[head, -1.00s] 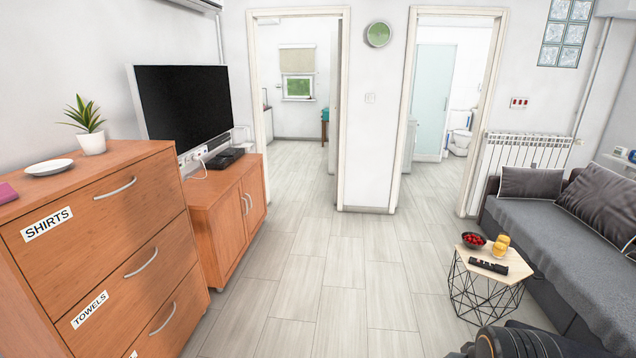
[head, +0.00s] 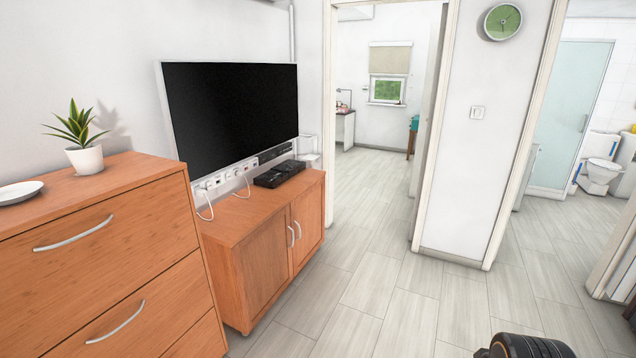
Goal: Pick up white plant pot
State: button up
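The white plant pot (head: 85,160) holds a spiky green plant (head: 76,124). It stands upright on top of the wooden dresser (head: 135,172) at the left, near the back edge by the wall. A dark, rounded part of my own arm shows at the bottom right, well away from the pot. My gripper's fingers are not in view.
A white plate (head: 18,193) lies on the dresser left of the pot. A low wooden cabinet (head: 270,235) with a black box (head: 280,173) stands right of the dresser, below a TV (head: 230,108). Two doorways open behind. The floor (head: 390,310) in the middle is clear.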

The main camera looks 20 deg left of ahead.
aim_at(86, 158)
jog(key=u, duration=0.6)
jog(key=i, duration=1.05)
jog(key=u, duration=2.05)
jog(key=i, duration=1.15)
jog(key=u, duration=0.6)
